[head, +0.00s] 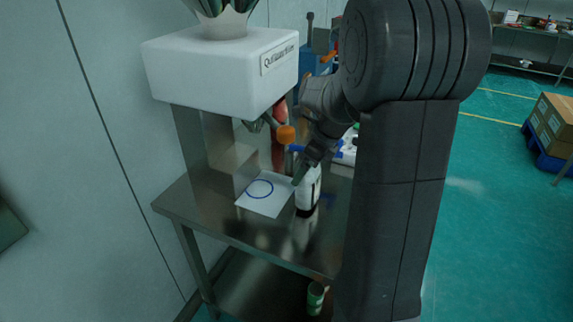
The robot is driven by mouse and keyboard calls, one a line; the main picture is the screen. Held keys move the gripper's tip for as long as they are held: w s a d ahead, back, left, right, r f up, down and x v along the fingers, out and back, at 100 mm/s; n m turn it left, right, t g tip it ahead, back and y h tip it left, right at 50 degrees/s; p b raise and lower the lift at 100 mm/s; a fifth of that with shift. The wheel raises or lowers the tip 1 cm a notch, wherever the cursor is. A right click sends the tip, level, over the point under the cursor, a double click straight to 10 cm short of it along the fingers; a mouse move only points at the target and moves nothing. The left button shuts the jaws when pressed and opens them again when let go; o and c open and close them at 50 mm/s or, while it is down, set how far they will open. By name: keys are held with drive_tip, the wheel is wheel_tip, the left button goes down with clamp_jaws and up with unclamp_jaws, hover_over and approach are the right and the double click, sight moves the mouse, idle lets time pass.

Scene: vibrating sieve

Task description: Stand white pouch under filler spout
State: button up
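The filler is a white box (222,75) on a steel stand, with a spout (259,124) and an orange knob (286,134) at its lower front. A white sheet (255,206) with a blue circle lies on the steel table (232,228) below and in front of the spout. The white pouch (309,190), upright with a dark lower part, is just right of the sheet, outside the circle. My gripper (303,173) is at the pouch's top, coming down from the upper right. My arm hides much of it, so I cannot tell whether its fingers grip the pouch.
A steel box-like part (232,168) stands behind the sheet. Blue and white items (346,150) are partly hidden behind my arm. A green and white can (315,297) is on the lower shelf. The table's front left is bare. Cardboard boxes (555,122) are far right.

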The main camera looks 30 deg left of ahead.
drive_tip(key=a, duration=0.2)
drive_tip(key=a+f, duration=0.1)
drive_tip(key=a, duration=0.2)
drive_tip(key=shift+s+a+f, duration=0.25)
drive_tip(key=shift+s+a, duration=0.1)
drive_tip(key=shift+f, duration=0.1)
drive_tip(key=o, duration=1)
drive_tip(key=shift+c, duration=0.2)
drive_tip(key=w+d+r, duration=0.1)
drive_tip(key=d, duration=1.1)
drive_tip(key=shift+w+d+r+b, duration=0.15)
drive_tip(key=shift+w+d+b, duration=0.05)
drive_tip(key=shift+d+b, duration=0.1)
drive_tip(key=shift+a, duration=0.15)
